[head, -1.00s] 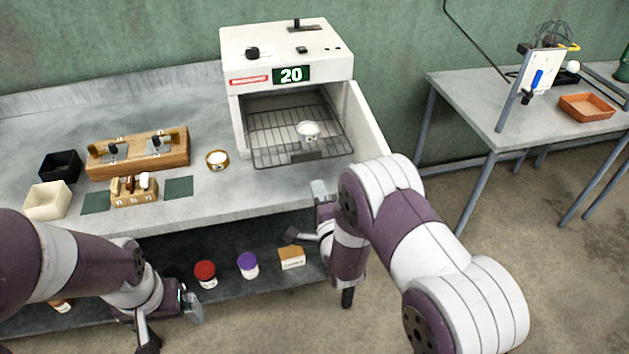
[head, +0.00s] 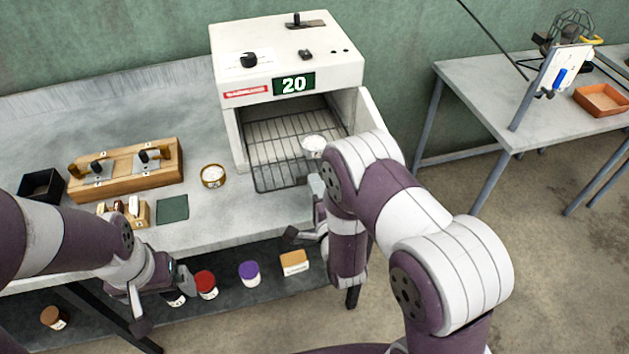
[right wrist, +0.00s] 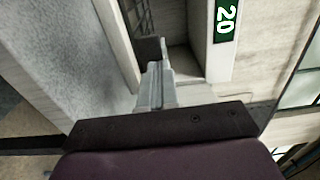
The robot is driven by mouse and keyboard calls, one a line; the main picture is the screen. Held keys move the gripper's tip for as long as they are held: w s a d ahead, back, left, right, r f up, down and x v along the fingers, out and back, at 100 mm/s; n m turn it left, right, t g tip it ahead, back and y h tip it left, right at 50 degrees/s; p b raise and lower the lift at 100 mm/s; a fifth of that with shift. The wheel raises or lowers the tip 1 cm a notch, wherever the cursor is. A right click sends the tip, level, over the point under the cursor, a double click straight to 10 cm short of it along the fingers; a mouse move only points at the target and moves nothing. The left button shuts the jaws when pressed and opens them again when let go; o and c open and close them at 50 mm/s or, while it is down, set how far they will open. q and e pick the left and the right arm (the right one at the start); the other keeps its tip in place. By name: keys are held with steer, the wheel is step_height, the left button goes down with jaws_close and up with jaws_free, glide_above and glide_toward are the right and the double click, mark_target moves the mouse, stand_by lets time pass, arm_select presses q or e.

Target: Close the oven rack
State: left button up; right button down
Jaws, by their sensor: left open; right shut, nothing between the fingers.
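The white oven (head: 290,50) stands on the bench with its front open. Its wire rack (head: 268,165) sticks out a little past the oven's front edge and carries a white bowl (head: 314,146). My right gripper (head: 316,185) is shut and empty at the rack's front right. My right arm hides that corner of the rack, so I cannot tell whether they touch. In the right wrist view the shut fingers (right wrist: 155,85) point at a dark piece at the rack's front. My left gripper (head: 184,280) is open, low before the bench and away from the oven.
The oven's door (head: 368,110) stands open on the right. A small bowl (head: 213,175), a wooden block (head: 130,172) and a black box (head: 40,185) lie left of the oven. Several jars are on the lower shelf. A second table (head: 480,85) stands at right.

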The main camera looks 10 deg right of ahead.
mark_target(297, 140)
steer(key=shift+s, duration=0.1)
steer(key=w+b, duration=0.3)
steer(key=w, duration=0.2)
steer(key=w+b, duration=0.2)
steer(key=w, duration=0.4)
steer(key=w+b, duration=0.3)
steer(key=w, duration=0.2)
steer(key=shift+w+a+f+b, duration=0.15)
steer(key=shift+w+a+b, duration=0.1)
steer(key=shift+w+b, duration=0.15)
steer(key=shift+w, duration=0.3)
steer(key=shift+w+r, duration=0.1)
steer(key=shift+r, duration=0.3)
steer(key=shift+r, duration=0.1)
